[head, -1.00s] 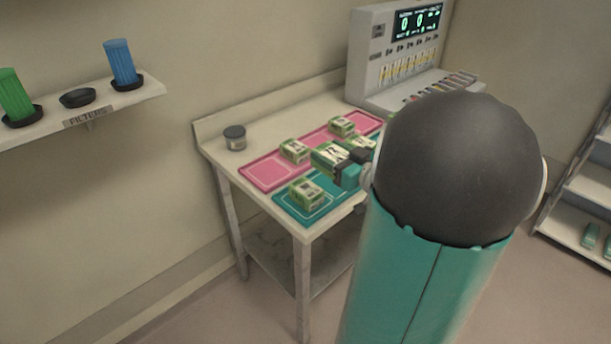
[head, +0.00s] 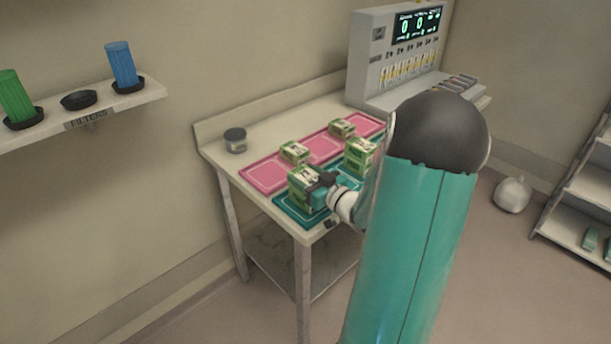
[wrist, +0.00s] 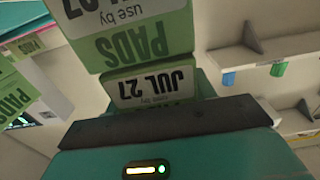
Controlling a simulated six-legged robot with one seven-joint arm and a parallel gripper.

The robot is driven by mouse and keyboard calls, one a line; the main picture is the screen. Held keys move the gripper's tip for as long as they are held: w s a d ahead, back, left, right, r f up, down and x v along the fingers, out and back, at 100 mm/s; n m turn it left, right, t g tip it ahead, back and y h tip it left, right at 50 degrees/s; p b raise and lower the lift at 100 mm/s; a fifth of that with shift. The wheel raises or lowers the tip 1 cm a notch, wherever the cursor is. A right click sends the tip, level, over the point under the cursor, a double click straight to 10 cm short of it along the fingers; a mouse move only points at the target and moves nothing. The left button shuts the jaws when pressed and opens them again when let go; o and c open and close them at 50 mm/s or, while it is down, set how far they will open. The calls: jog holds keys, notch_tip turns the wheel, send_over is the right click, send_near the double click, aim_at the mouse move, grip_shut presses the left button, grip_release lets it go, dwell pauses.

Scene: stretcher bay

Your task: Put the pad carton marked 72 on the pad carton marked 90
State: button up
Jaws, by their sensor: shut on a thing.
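My gripper (head: 324,184) is shut on a green and white pad carton (head: 301,176), which also shows in the wrist view (wrist: 155,88). The held carton is directly above another pad carton (head: 302,200) on the teal mat (head: 328,212). In the upside-down wrist view this lower carton (wrist: 140,38) fills the top, slightly out of line with the held one. They look touching or nearly so. A tall carton shape (head: 360,157), perhaps a stack, stands farther back on the teal side. I cannot read 72 or 90 on any carton; "PADS" and "JUL 27" are legible.
Two more cartons, one near (head: 294,152) and one far (head: 342,128), sit on the pink mat (head: 265,178). A dark-lidded jar (head: 235,140) stands at the table's left. A machine with a display (head: 405,50) occupies the back. A filter shelf (head: 130,100) is at left.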

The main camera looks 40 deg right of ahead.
jog(key=shift+f, duration=0.2)
jog(key=o, duration=1.1)
jog(key=shift+r, duration=0.1)
